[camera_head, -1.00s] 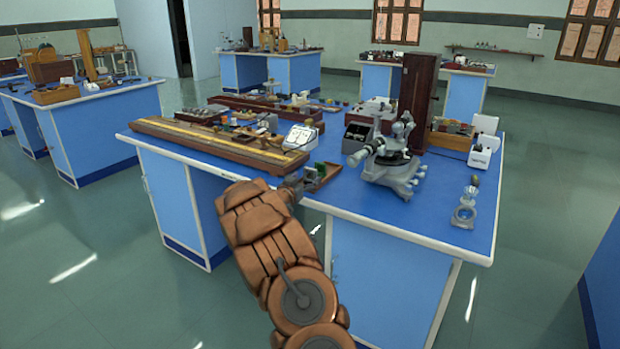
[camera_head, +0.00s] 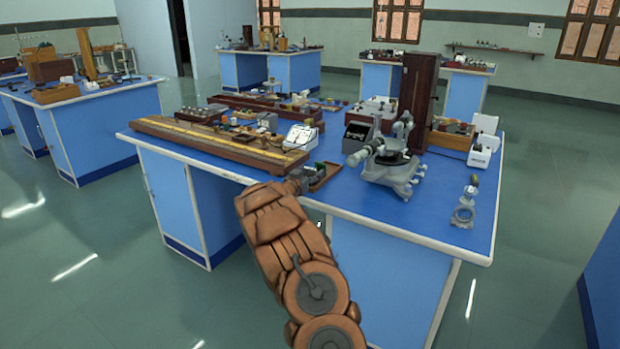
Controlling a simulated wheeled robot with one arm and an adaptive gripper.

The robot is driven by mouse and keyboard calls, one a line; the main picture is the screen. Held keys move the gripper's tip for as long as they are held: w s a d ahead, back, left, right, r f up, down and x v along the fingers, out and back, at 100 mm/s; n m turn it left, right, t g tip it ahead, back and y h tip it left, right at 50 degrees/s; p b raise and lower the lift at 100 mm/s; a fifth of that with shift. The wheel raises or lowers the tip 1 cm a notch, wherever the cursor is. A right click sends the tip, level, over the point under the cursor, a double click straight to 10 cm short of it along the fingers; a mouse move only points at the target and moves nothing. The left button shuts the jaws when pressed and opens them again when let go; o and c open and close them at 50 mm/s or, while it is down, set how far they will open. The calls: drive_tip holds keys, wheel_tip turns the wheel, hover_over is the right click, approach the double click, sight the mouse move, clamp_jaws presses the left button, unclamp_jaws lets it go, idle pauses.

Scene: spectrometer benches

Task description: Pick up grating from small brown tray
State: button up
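The small brown tray (camera_head: 328,179) lies on the blue bench top near its front edge, left of the grey spectrometer. A small green piece (camera_head: 319,168), which looks like the grating, shows at the tray's left part. My gripper (camera_head: 304,175) is at the tray's left end, right beside the green piece. The gripper is small, dark and partly hidden by my arm, so I cannot tell whether its fingers are open or touch the piece.
The grey spectrometer (camera_head: 390,165) stands right of the tray. A white meter (camera_head: 300,137) stands just behind it. A long wooden optical bench (camera_head: 215,143) lies to the left. Bare blue bench top (camera_head: 425,211) is free at the front right.

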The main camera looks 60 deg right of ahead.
drive_tip(key=c, duration=1)
drive_tip(key=shift+o, duration=0.2)
drive_tip(key=shift+r, duration=0.1)
